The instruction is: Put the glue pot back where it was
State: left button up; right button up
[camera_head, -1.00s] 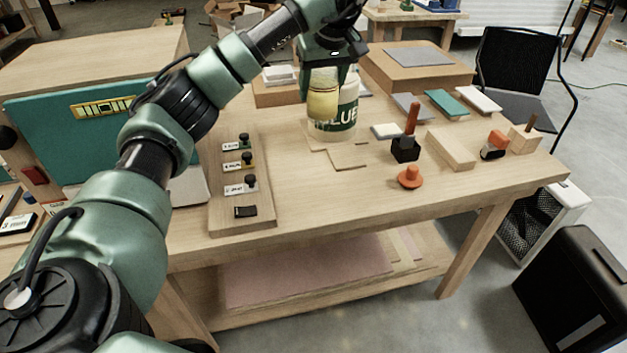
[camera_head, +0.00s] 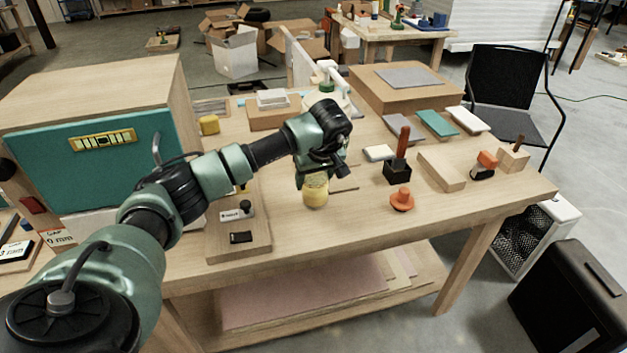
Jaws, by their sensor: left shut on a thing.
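The glue pot (camera_head: 315,193), a small yellow pot with a paler band near its top, is upright in my left gripper (camera_head: 316,176). The gripper points down and is shut on it. The pot is over the front middle of the workbench (camera_head: 330,232). I cannot tell whether its base touches the top. A larger white container (camera_head: 341,100) stands behind my left arm and is mostly hidden by it. My right gripper is not in view.
An orange knob (camera_head: 402,200) and a black holder with a red handle (camera_head: 397,172) stand to the right of the pot. A wooden board with a stamp (camera_head: 238,212) lies to the left. Bare bench lies in front of the pot.

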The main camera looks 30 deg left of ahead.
pick_arm(q)
jog(key=shift+f, duration=0.5)
jog(key=shift+f, duration=0.2)
jog(key=o, duration=1.6)
jog(key=shift+c, duration=0.2)
jog(key=shift+r, duration=0.3)
jog(key=b+v, duration=0.2)
jog(key=v, duration=0.8)
jog(key=shift+d+r+b, duration=0.1)
jog(key=shift+r+b, duration=0.1)
jog(key=shift+b, duration=0.2)
jog(key=shift+s+d+r, duration=0.15)
jog(key=shift+d+r, duration=0.05)
jog(key=shift+r, duration=0.45)
